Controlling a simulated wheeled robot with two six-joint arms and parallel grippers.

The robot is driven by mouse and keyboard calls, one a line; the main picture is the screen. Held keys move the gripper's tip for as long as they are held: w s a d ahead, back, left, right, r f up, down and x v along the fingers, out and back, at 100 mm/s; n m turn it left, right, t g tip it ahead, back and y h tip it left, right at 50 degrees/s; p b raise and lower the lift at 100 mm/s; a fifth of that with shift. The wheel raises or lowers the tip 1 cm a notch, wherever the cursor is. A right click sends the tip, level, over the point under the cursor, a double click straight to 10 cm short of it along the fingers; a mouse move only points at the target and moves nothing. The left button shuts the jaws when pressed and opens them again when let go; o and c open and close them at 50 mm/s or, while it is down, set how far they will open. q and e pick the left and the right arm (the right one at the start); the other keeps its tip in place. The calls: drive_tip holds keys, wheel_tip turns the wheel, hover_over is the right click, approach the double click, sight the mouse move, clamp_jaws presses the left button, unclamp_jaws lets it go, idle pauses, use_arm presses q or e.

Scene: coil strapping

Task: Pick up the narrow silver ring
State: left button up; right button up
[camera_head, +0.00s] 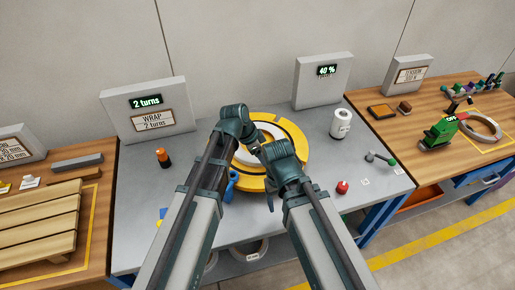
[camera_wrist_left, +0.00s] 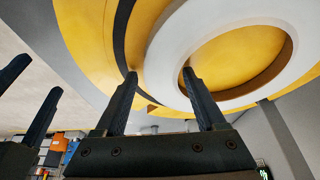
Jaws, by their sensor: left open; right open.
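A pale silver-white ring lies on the round yellow turntable (camera_head: 298,142) on the middle table. In the left wrist view the ring (camera_wrist_left: 161,45) is large, and the yellow disc shows through its hole. My left gripper (camera_wrist_left: 159,75) is open there, with one fingertip near the ring's outer edge and the other near its inner edge. Whether they touch it I cannot tell. Another grey ring (camera_head: 494,137) lies on the right table.
A green tool (camera_head: 438,134) is on the right table. A wooden pallet (camera_head: 40,228) lies left. My two grippers are close together.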

use_arm(q)
clamp_jaws()
idle(0.3)
idle(1.1)
